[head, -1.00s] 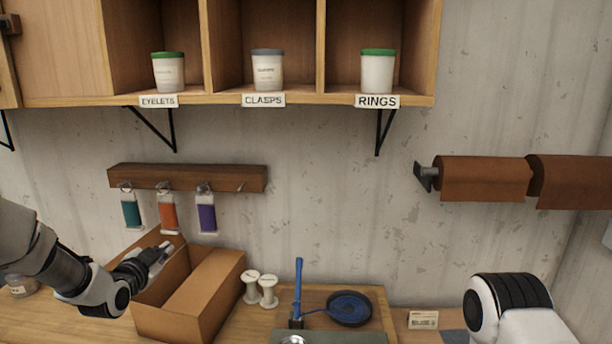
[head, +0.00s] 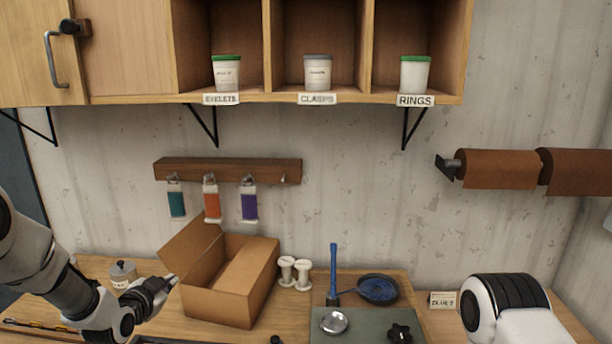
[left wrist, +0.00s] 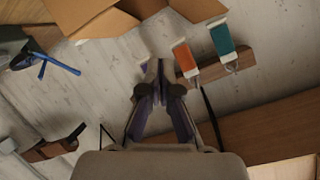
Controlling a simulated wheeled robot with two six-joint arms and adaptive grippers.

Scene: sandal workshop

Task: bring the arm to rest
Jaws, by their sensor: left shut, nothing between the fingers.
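My left gripper (head: 168,284) is shut and empty, just left of the open cardboard box (head: 218,307) on the bench in the head view. In the left wrist view, the shut left gripper (left wrist: 158,68) points toward the box (left wrist: 84,14) at the top. My right arm shows at the lower right of the head view, but its gripper is out of the picture.
Teal, orange (head: 212,200) and purple (head: 249,204) tags hang on a wooden rail (head: 228,169). The shelf (head: 330,97) above holds three lidded tubs.

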